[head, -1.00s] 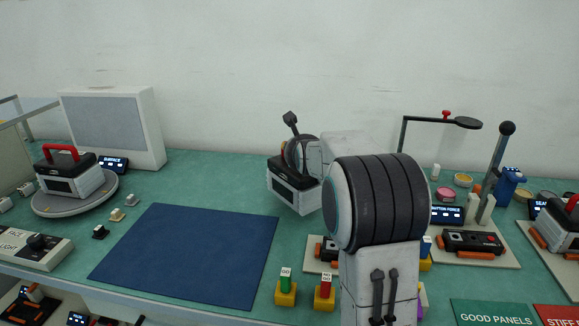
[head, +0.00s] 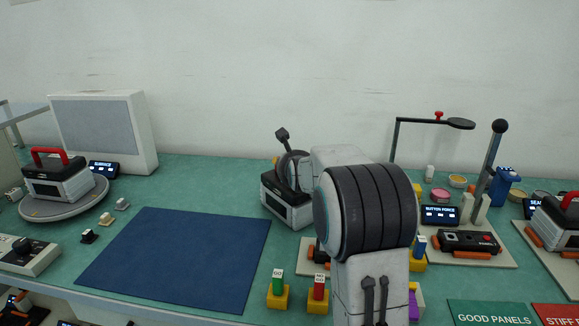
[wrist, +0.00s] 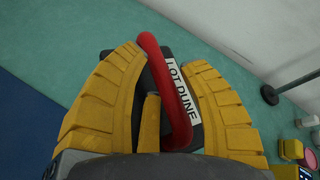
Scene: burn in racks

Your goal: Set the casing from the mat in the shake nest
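My gripper (wrist: 163,60) has its yellow fingers around the red handle (wrist: 172,95) of the casing, whose dark top carries a "LOT DUNE" label (wrist: 181,90). In the head view the casing (head: 288,205) is a black and white box hanging at the gripper, behind my arm and right of the mat's far corner. The fingertips are hidden in the head view, and the exact finger contact is unclear. The blue mat (head: 180,258) is empty. I cannot pick out the shake nest for certain; my arm hides part of the bench.
A similar casing (head: 58,185) stands on a round turntable (head: 65,208) at left. Another casing (head: 555,228) is at right. A lever press (head: 490,165) rises at back right.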

